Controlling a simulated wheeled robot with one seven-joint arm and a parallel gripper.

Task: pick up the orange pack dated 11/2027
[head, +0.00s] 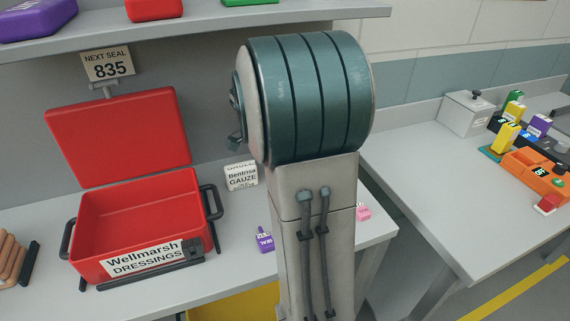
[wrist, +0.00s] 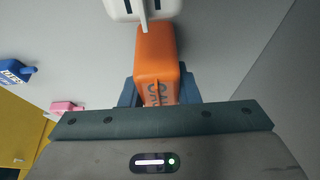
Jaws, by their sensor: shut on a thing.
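In the wrist view an orange pack (wrist: 154,55) stands out between the two blue fingers of my gripper (wrist: 158,88), which is shut on it. Part of dark lettering shows on its near face. No date on it can be read. A white thing (wrist: 143,10) with dark slots is at or just beyond the pack's far end; I cannot tell if they touch. In the head view my arm hides both my gripper and this pack.
An open, empty red case (head: 140,210) marked Wellmarsh Dressings is on the left bench. A Bentrisa Gauze box (head: 241,176), a purple item (head: 264,238) and a pink item (head: 363,212) are near my arm. The right table (head: 425,180) holds several coloured items at its far side.

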